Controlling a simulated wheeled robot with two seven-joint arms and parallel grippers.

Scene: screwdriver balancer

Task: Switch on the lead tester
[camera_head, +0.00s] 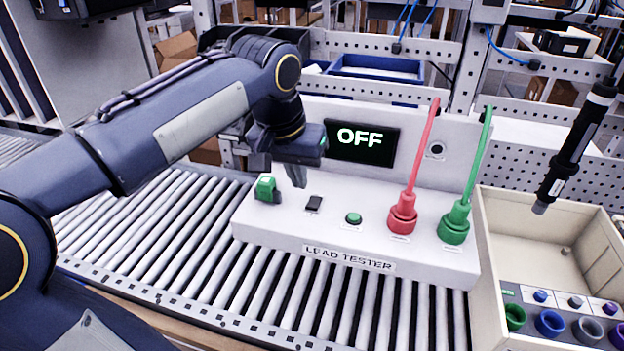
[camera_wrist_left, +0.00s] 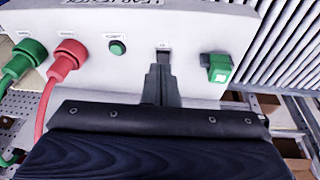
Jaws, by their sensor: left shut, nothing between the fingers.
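The lead tester (camera_head: 290,232) is a white sloped console with a dark display (camera_head: 361,143) reading OFF. A small black rocker switch (camera_head: 314,203) sits on its front panel, left of a round green button (camera_head: 353,218). My left gripper (camera_head: 297,180) is shut and empty, pointing down just above and behind the black switch. In the left wrist view the closed fingertips (camera_wrist_left: 160,72) line up with the switch (camera_wrist_left: 163,53); I cannot tell whether they touch. The green button (camera_wrist_left: 117,47) is beside them. My right gripper is not in view.
A green block-like part (camera_head: 267,188) is at the panel's left end. Red (camera_head: 403,213) and green (camera_head: 455,222) plugs with leads stand at the right. A beige bin (camera_head: 487,250) is to the right, with a black screwdriver (camera_head: 578,146) hanging above it. Rollers (camera_head: 160,235) surround the tester.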

